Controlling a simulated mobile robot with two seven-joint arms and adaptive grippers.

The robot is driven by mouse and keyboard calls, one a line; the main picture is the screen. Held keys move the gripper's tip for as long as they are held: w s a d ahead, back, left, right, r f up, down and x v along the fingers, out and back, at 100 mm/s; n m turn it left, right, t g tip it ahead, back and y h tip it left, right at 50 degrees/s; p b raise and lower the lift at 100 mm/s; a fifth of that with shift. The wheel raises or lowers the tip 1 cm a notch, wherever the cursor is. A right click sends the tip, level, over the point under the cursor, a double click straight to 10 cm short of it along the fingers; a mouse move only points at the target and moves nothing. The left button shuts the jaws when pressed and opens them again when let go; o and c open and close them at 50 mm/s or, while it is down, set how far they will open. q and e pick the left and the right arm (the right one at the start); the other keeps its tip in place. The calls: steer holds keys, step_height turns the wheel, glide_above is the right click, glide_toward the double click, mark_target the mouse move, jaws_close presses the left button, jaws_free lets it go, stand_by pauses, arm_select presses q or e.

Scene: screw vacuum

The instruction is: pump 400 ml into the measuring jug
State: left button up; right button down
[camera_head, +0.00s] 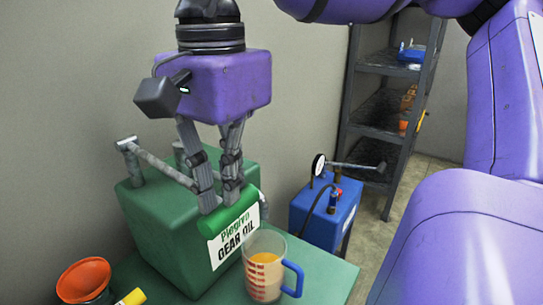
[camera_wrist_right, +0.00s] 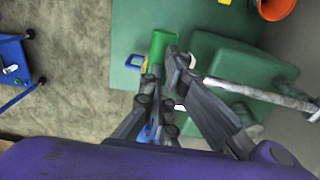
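The pump lever (camera_head: 160,170) is a grey bar running from the top of a green gear-oil container (camera_head: 165,218) to a green crossbar grip (camera_head: 238,207). My right gripper (camera_head: 221,203) reaches down from above, its fingertips closed about this grip; the exact contact is partly hidden. In the right wrist view, the green grip (camera_wrist_right: 160,45) sticks out past the fingertips. The clear measuring jug (camera_head: 264,272), with red marks and a blue handle, stands upright on the green table in front of the container. It holds orange liquid. The spout is hidden. My left gripper is out of view.
An orange funnel (camera_head: 83,280) sits at the table's front left, beside a yellow object (camera_head: 132,297). A blue unit (camera_head: 322,215) with a gauge stands beyond the table on the right. Dark shelves (camera_head: 385,110) stand behind it. Some green table top is bare right of the jug.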

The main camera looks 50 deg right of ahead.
step_height(320, 180, up, 5)
steer(key=shift+f+p, duration=0.2)
steer(key=shift+p, duration=1)
step_height(320, 180, up, 5)
steer(key=p, duration=0.2)
steer(key=shift+p, duration=0.35)
steer(key=shift+f, duration=0.1)
steer(key=shift+f, duration=0.1)
